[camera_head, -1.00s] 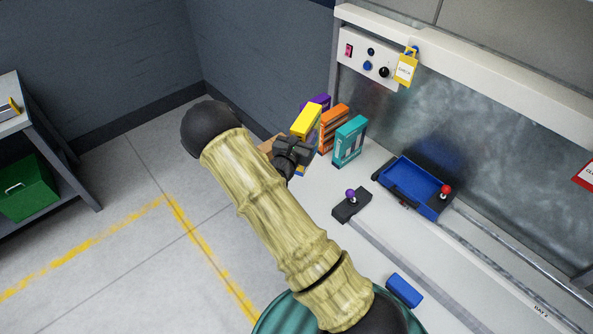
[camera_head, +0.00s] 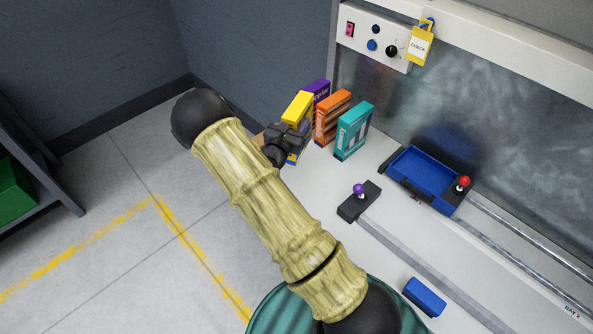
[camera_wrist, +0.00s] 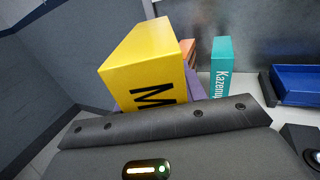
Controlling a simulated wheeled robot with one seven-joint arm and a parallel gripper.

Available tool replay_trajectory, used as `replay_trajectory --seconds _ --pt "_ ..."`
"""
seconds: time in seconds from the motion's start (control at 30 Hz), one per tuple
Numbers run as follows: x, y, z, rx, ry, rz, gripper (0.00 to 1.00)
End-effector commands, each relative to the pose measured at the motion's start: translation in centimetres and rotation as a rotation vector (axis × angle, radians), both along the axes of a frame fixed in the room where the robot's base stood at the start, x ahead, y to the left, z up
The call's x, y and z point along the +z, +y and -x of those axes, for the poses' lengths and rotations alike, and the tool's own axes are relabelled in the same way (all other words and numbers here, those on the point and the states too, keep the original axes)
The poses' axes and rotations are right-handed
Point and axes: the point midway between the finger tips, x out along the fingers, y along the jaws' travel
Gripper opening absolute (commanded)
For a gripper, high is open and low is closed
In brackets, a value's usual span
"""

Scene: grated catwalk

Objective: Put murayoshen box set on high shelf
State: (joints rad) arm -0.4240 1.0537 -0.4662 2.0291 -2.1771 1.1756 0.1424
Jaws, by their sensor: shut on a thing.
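A yellow box (camera_head: 297,107) stands at the far left end of the white bench, its lower part hidden by my gripper. In the wrist view this yellow box (camera_wrist: 146,68) shows a large black "M" on the face towards me; the rest of its name is hidden. My gripper (camera_head: 284,143) is shut on the box from the near side. In the wrist view its fingertips are hidden behind the dark gripper body. I cannot tell whether the box touches the bench. A white ledge (camera_head: 510,52) runs high along the back wall; I cannot tell if it is the high shelf.
Purple (camera_head: 320,90), orange (camera_head: 332,117) and teal (camera_head: 353,131) boxes stand close behind and right of the yellow one. A blue tray (camera_head: 425,178), a purple-knobbed lever (camera_head: 359,199) and a blue block (camera_head: 424,297) are on the bench. A yellow tag (camera_head: 421,46) hangs above.

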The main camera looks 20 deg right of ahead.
Motion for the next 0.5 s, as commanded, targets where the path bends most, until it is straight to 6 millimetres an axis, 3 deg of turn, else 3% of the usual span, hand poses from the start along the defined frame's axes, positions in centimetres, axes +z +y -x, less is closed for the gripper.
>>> replay_trajectory --seconds 0.23,0.5 --pt "-0.5 0.0 0.0 0.000 0.001 0.002 0.06" --pt "-4.3 -0.1 0.0 -0.001 0.001 0.001 0.06"
